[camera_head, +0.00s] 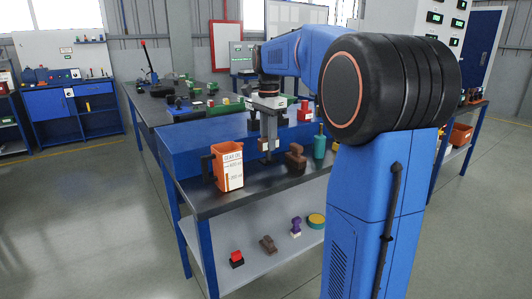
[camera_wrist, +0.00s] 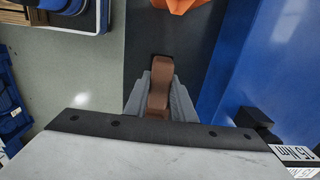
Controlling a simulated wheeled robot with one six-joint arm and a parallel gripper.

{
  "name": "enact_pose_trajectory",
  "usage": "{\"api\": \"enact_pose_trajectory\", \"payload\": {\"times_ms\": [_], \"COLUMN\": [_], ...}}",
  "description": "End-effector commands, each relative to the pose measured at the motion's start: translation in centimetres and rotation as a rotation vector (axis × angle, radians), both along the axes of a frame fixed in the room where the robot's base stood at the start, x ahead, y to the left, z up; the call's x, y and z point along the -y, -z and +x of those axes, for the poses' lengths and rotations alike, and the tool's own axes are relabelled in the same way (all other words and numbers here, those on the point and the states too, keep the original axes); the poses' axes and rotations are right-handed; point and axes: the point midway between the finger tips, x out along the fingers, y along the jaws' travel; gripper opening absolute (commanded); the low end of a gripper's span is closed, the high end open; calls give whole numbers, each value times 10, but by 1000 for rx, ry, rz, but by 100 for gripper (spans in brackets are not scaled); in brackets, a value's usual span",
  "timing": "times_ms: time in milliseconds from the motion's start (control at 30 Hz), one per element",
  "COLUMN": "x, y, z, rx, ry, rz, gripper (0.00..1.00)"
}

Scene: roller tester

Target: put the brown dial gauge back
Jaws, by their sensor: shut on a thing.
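My gripper (camera_head: 268,145) is over the front bench, pointing down, to the right of the orange jug. In the wrist view its two grey fingers (camera_wrist: 160,86) are shut on a brown thing, which I take for the brown dial gauge (camera_wrist: 160,70). Its rounded end shows between and beyond the fingers; its lower part is hidden by the gripper body. In the head view only a small brownish patch shows at the fingers. I cannot tell whether it touches the bench top.
The orange jug (camera_head: 228,166) with a white label stands left of my gripper. A brown block-like thing (camera_head: 296,158) and a teal bottle (camera_head: 319,146) stand to its right. The lower shelf (camera_head: 250,272) bears several small items.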

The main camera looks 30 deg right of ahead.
Motion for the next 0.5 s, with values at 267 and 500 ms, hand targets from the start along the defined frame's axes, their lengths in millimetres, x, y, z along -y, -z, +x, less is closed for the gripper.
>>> {"api": "enact_pose_trajectory", "payload": {"times_ms": [267,500], "x": [0,0], "y": [33,40], "z": [0,0], "rx": [-2,1], "ry": [0,0], "rz": [1,0], "gripper": [0,0]}}
